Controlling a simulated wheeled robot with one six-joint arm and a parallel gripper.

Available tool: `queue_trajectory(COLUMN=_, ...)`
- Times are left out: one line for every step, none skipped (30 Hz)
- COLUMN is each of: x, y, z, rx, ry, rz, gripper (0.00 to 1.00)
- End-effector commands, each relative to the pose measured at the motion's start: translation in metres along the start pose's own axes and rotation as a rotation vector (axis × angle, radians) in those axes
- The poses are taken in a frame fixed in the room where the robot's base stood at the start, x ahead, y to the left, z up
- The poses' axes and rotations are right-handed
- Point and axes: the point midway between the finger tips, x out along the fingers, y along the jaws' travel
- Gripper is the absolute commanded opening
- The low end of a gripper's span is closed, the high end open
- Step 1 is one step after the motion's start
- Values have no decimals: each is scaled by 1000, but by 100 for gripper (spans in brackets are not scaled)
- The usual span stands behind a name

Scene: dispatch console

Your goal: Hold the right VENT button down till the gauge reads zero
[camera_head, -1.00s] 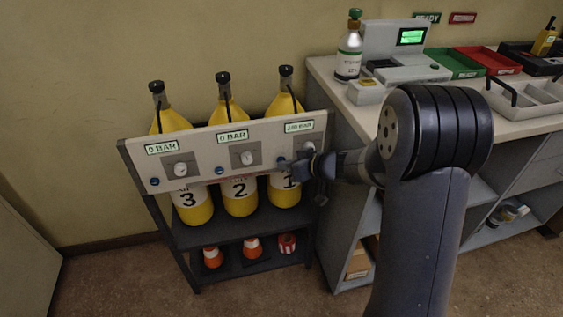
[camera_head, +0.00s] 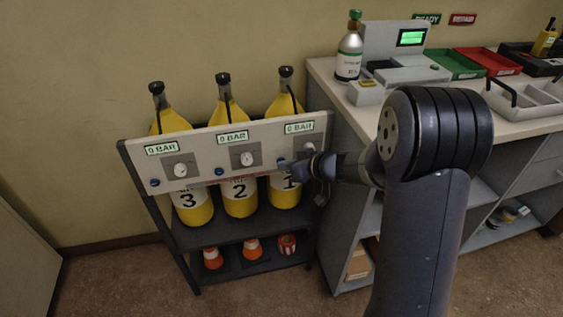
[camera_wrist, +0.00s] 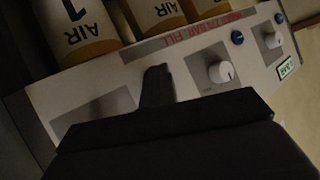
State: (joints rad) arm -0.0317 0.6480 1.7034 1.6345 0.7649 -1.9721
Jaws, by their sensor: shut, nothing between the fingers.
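The grey fill panel (camera_head: 203,155) carries three gauges, three white knobs and blue buttons. The right gauge (camera_head: 299,128), above the yellow bottle marked 1 (camera_head: 285,195), reads 0 BAR. My gripper (camera_head: 292,166) is shut and empty, with its tip against the panel at the right VENT button. In the head view a little blue of that button (camera_head: 282,163) shows beside the fingertips. In the wrist view the shut fingers (camera_wrist: 157,78) cover the button, so how far it is pressed is hidden. The right knob is partly behind my gripper in the head view.
The middle gauge (camera_head: 233,137) and left gauge (camera_head: 162,149) also read 0 BAR. Their blue buttons (camera_head: 219,171) (camera_head: 155,182) are clear of my gripper. A counter (camera_head: 527,125) with trays stands close on the right. The floor at the left is free.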

Motion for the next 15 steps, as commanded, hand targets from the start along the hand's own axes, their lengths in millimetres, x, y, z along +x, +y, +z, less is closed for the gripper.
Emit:
queue_trajectory(x=0, y=0, z=0, rx=0, ry=1, rz=1, gripper=0)
queue_trajectory(x=0, y=0, z=0, rx=0, ry=1, rz=1, gripper=0)
queue_trajectory(x=0, y=0, z=0, rx=0, ry=1, rz=1, gripper=0)
queue_trajectory(x=0, y=0, z=0, rx=0, ry=1, rz=1, gripper=0)
queue_trajectory(x=0, y=0, z=0, rx=0, ry=1, rz=1, gripper=0)
queue_trajectory(x=0, y=0, z=0, rx=0, ry=1, rz=1, gripper=0)
queue_trajectory(x=0, y=0, z=1, rx=0, ry=1, rz=1, gripper=0)
queue_trajectory(x=-1, y=0, z=1, rx=-1, ry=1, rz=1, gripper=0)
queue_trajectory(x=-1, y=-1, z=2, rx=-1, ry=1, rz=1, gripper=0)
queue_trajectory(x=-2, y=-1, z=3, rx=-1, ry=1, rz=1, gripper=0)
queue_trajectory(x=-2, y=-2, z=4, rx=-1, ry=1, rz=1, gripper=0)
queue_trajectory(x=-4, y=-2, z=5, rx=-1, ry=2, rz=1, gripper=0)
queue_trajectory(x=-5, y=-3, z=6, rx=-1, ry=2, rz=2, gripper=0)
queue_trajectory(x=-6, y=-4, z=7, rx=-1, ry=2, rz=2, gripper=0)
queue_trajectory(x=-7, y=-5, z=8, rx=-1, ry=2, rz=1, gripper=0)
